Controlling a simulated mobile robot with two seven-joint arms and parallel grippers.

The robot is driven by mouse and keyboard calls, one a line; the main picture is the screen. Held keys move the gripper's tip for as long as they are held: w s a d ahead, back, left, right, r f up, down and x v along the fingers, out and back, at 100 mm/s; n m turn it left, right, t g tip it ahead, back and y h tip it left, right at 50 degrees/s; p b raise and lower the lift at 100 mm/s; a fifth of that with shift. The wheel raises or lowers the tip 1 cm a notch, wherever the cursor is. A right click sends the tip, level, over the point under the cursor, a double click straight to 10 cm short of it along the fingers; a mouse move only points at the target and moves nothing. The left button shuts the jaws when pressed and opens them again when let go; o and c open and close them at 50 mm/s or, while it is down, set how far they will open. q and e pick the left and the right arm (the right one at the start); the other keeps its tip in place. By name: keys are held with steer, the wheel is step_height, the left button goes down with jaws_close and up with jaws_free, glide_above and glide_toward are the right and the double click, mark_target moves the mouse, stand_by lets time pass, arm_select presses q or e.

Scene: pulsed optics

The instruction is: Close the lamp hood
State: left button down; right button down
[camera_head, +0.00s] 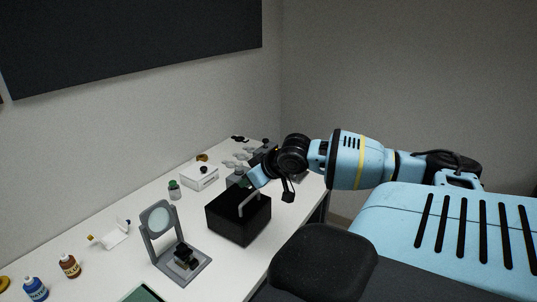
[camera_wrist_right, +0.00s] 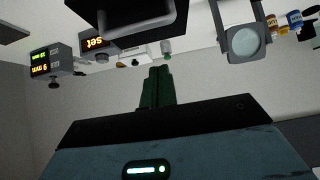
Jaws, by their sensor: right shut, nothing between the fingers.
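The lamp hood appears to be the black box (camera_head: 236,222) with a pale bar handle (camera_head: 248,197), on the white table in front of my right arm. I cannot tell where its lid parts from its body. In the right wrist view its dark underside or edge (camera_wrist_right: 125,38) shows at the top. My right gripper (camera_head: 244,182) is shut and empty, just behind and above the box by the handle; I cannot tell whether it touches. Its dark green fingers (camera_wrist_right: 157,72) are together in the wrist view. My left gripper is in no view.
A grey stand with a round screen (camera_head: 160,218) is left of the box. A white box (camera_head: 200,178) and a small green-capped bottle (camera_head: 174,190) are behind. Blue (camera_head: 35,288) and brown (camera_head: 70,266) bottles stand at left.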

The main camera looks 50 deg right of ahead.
steer(key=v, duration=0.5)
steer(key=shift+s+d+r, duration=0.1)
steer(key=shift+s, duration=0.25)
stand_by(0.4)
steer(key=s+a+f+g, duration=0.2)
steer(key=s+a+f, duration=0.1)
steer(key=s+f, duration=0.3)
steer(key=s+a+f+g, duration=0.1)
steer(key=s+a+f, duration=0.2)
steer(key=f, duration=0.6)
steer(key=s+a+f+g, duration=0.2)
steer(key=s+a+f, duration=0.1)
steer(key=s+f, duration=0.3)
steer(key=s+a+f+n+g, duration=0.1)
steer(key=s+a+f, duration=0.2)
steer(key=s+a, duration=0.45)
steer(key=s+a+f+g, duration=0.1)
steer(key=s+a+f, duration=0.25)
steer(key=a, duration=0.75)
steer(key=w+a+f+t+y, duration=0.1)
steer(key=w+a+f+t, duration=0.1)
steer(key=w+f+t, duration=0.3)
step_height(320, 180, down, 4)
steer(key=shift+w+f+t, duration=0.1)
steer(key=shift+w+t, duration=0.25)
steer(key=shift+t, duration=0.65)
